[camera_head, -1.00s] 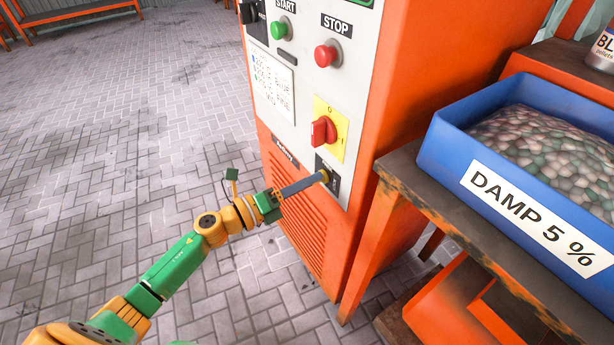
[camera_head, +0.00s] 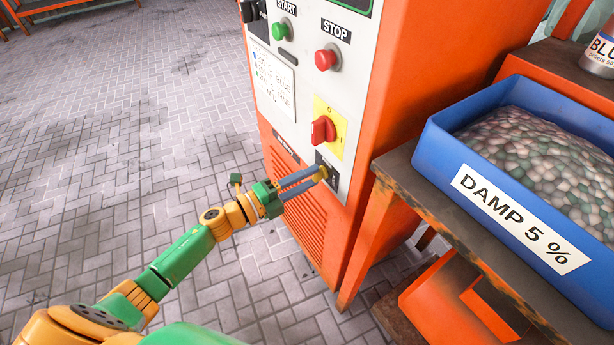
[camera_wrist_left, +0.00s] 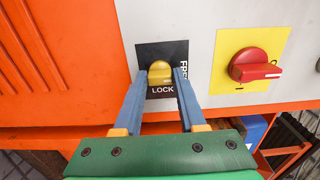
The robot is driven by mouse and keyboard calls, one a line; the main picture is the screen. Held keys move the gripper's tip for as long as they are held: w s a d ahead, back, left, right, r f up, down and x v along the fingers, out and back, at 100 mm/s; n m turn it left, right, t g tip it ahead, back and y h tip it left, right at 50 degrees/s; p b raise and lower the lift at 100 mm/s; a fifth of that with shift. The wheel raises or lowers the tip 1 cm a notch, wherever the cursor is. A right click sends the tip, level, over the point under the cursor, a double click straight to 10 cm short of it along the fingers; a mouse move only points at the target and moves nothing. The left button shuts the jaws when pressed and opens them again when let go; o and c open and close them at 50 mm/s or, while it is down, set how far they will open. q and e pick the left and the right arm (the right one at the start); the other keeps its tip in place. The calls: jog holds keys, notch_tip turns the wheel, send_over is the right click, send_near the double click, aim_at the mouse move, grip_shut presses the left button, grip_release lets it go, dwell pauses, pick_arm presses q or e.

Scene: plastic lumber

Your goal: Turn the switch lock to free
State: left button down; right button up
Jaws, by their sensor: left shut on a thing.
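The switch lock is a yellow knob (camera_wrist_left: 160,72) on a black plate (camera_wrist_left: 160,50) on the machine's pale front panel. In the left wrist view the word LOCK reads below the knob, and a second word at its right is partly hidden by a finger. My left gripper (camera_wrist_left: 160,76) has its two blue-grey fingers on either side of the knob, shut on it. In the head view the left gripper (camera_head: 321,173) reaches the plate (camera_head: 334,186) from the left, and its fingertips partly hide the knob. My right gripper is not in view.
A red rotary switch (camera_head: 323,129) on a yellow plate sits just above the lock. Green START (camera_head: 280,32) and red STOP (camera_head: 326,57) buttons are higher. A bench with a blue DAMP 5 % bin (camera_head: 460,178) stands close at right.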

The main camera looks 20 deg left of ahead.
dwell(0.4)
pick_arm(q)
jog(key=shift+c, duration=2.4)
grip_release()
jog(key=v, duration=0.7)
